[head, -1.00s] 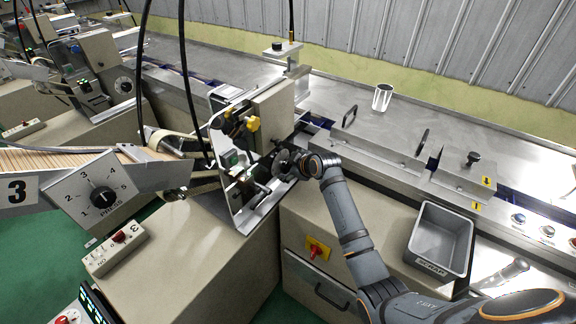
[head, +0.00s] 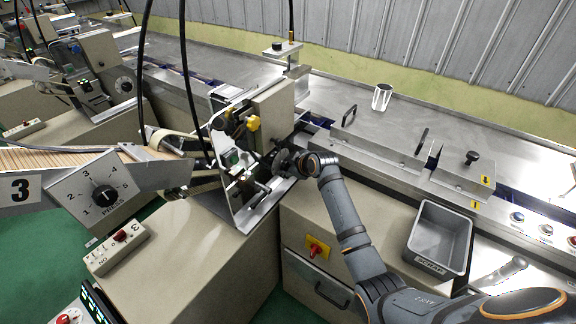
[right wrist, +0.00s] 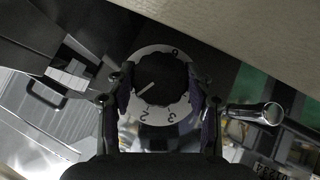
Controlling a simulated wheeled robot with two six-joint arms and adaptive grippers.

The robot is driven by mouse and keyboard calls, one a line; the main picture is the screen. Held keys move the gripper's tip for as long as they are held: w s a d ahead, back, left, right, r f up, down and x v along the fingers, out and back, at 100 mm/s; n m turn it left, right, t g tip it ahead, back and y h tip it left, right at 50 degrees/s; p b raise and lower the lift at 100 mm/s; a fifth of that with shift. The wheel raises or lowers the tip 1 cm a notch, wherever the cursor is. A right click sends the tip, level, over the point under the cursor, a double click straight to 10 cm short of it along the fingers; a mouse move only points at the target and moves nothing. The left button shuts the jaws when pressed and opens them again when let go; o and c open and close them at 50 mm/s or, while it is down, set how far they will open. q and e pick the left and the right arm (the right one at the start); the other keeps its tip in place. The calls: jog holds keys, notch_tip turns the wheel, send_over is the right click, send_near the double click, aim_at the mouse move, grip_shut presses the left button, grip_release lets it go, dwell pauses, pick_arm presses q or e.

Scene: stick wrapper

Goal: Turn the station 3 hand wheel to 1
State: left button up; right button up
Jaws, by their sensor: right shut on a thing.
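The station 3 hand wheel shows in the right wrist view as a black knob (right wrist: 163,78) with a white pointer line and a pale numbered ring (right wrist: 150,111). The pointer line slants to the lower left. My right gripper (right wrist: 162,95) is shut on the knob, one finger on each side. In the head view my right gripper (head: 284,161) is at the machine's front plate and hides most of the wheel. My left gripper is not in view.
A metal crank handle (right wrist: 256,113) sticks out right of the wheel in the right wrist view. The upright metal bracket (head: 235,185) stands left of my gripper.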

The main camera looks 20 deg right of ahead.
jog(key=shift+d+r+g+y+p, duration=0.15)
jog(key=shift+g+y+p, duration=0.2)
jog(key=shift+p, duration=0.25)
jog(key=shift+m+g+y+p, duration=0.35)
jog(key=shift+m+y+p, duration=0.1)
jog(key=shift+m, duration=0.15)
jog(key=shift+w+g+y, duration=0.1)
jog(key=shift+g+y, duration=0.2)
jog(key=shift+f+m+g+y, duration=0.25)
jog(key=shift+m+g+y, duration=0.15)
jog(key=shift+m+y, duration=0.15)
jog(key=shift+f+m+g+y+b, duration=0.15)
jog(key=shift+m+g+y+b, duration=0.45)
jog(key=shift+y+b, duration=0.45)
jog(key=m+g+y+b, duration=0.1)
jog(key=y+b, duration=0.1)
jog(key=b, duration=0.2)
jog(key=shift+m+g+y+b, duration=0.4)
jog(key=shift+m+b, duration=0.05)
jog(key=shift+b, duration=0.55)
